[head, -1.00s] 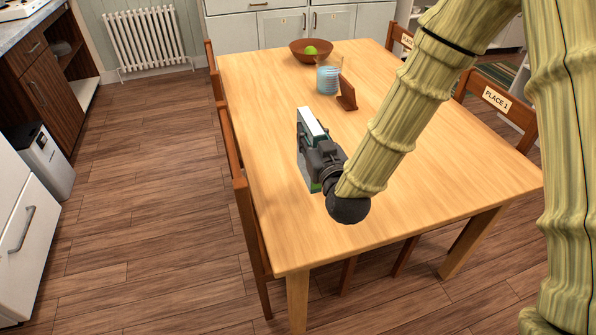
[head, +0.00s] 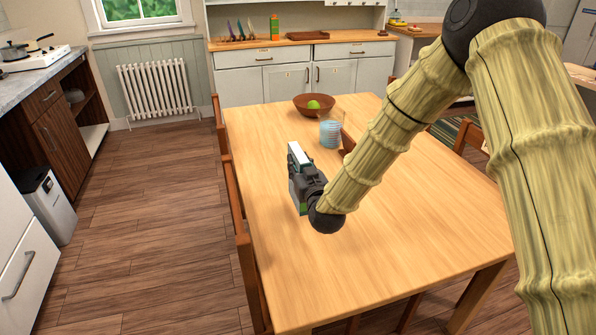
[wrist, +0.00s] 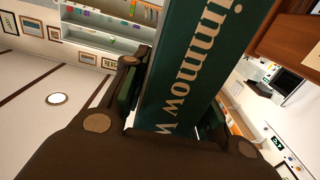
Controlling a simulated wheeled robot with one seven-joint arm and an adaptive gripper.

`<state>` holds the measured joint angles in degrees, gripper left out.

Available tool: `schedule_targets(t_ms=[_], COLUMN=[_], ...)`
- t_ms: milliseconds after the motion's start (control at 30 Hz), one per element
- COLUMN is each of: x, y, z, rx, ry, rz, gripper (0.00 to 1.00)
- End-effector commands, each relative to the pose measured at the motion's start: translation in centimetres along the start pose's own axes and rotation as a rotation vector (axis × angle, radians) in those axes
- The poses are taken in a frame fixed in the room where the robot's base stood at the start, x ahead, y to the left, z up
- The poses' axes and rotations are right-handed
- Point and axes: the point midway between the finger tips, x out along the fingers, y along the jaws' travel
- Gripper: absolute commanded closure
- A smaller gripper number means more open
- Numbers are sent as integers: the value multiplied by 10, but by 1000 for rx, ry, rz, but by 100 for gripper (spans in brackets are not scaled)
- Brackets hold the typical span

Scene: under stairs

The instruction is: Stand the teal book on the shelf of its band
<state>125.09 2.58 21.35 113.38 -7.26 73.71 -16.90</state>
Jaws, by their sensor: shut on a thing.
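My gripper (head: 310,180) is shut on the teal book (head: 298,154) over the left part of the wooden table. In the head view the book is upright, with a pale top edge and dark teal covers. I cannot tell whether its bottom touches the table. In the wrist view the book (wrist: 195,65) fills the middle between the fingers, dark teal with large cream letters, partly cut off by the frame. White shelving (wrist: 100,40) with small coloured items shows at the upper left there; I cannot tell its bands.
The table (head: 400,240) holds a brown bowl (head: 314,106) with a green ball-like fruit and a clear container (head: 330,130) with blue contents. Chairs line its left side (head: 245,262). A white cabinet (head: 290,85) stands behind. The floor (head: 150,210) on the left is clear.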

Motion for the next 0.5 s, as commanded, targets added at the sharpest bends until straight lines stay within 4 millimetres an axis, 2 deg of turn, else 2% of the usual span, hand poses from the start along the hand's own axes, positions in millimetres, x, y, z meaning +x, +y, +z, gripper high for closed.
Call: schedule_targets(t_ms=[267,500], x=[15,14], y=[2,2], z=[1,29], rx=[0,1], ry=[2,1], rz=[1,1], gripper=[100,100])
